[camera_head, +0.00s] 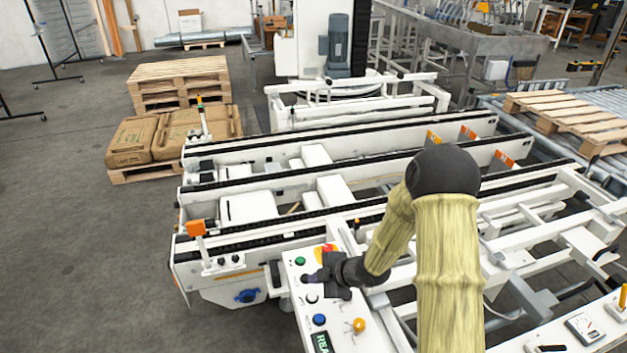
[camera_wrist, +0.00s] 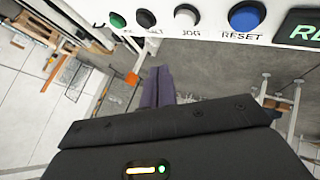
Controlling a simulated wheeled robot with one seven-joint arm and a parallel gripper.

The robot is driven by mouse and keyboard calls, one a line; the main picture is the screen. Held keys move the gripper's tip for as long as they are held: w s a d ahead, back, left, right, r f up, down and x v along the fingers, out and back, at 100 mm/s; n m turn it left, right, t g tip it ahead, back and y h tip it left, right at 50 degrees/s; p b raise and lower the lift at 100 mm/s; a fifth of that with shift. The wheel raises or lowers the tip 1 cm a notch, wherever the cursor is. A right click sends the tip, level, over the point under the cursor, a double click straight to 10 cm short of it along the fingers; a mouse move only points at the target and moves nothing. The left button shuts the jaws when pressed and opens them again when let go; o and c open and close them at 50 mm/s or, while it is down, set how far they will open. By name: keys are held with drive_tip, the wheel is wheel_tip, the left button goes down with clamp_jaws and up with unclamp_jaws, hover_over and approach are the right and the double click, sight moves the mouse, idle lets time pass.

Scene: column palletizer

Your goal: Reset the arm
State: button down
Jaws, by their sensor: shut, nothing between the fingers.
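My gripper (camera_head: 308,279) is over the white control panel (camera_head: 337,314) in the head view, its fingers pointing left. In the wrist view its purple-grey fingers (camera_wrist: 158,88) are together and empty, with their tips below the row of buttons. The panel there carries a green button (camera_wrist: 117,20), a black button (camera_wrist: 146,18), a white button (camera_wrist: 186,15) marked JOG and a blue button (camera_wrist: 245,16) marked RESET. The blue button also shows in the head view (camera_head: 319,320). Whether the fingertips touch the panel cannot be told. The black button seems hidden behind the fingers in the head view.
A green-lettered display (camera_head: 321,343) and an orange knob (camera_head: 359,325) are on the panel. A red and yellow stop control (camera_head: 326,250) is partly hidden by my gripper. Conveyor rails (camera_head: 290,222) lie behind. Brown sacks (camera_head: 133,139) and stacked pallets (camera_head: 178,72) stand at left.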

drive_tip(key=s+d+r+m+h+p, duration=0.1)
drive_tip(key=s+d+r+m+h, duration=0.15)
drive_tip(key=d+r+m, duration=0.25)
drive_tip(key=s+d+r+m+h+p, duration=0.1)
drive_tip(key=d+r+m+h, duration=0.3)
drive_tip(key=d+r, duration=0.2)
drive_tip(key=s+d+r+m+g+p, duration=0.1)
drive_tip(key=s+r+m, duration=0.3)
drive_tip(key=s, duration=0.3)
drive_tip(key=s+d+r+m+g+h+p, duration=0.1)
drive_tip(key=s+d+r+m, duration=0.1)
drive_tip(key=s+r+m, duration=0.2)
drive_tip(key=s+m, duration=0.3)
drive_tip(key=s, duration=0.1)
drive_tip(key=shift+d+r+m, duration=0.25)
drive_tip(key=shift+m, duration=0.05)
drive_tip(key=shift+w, duration=0.1)
idle(0.5)
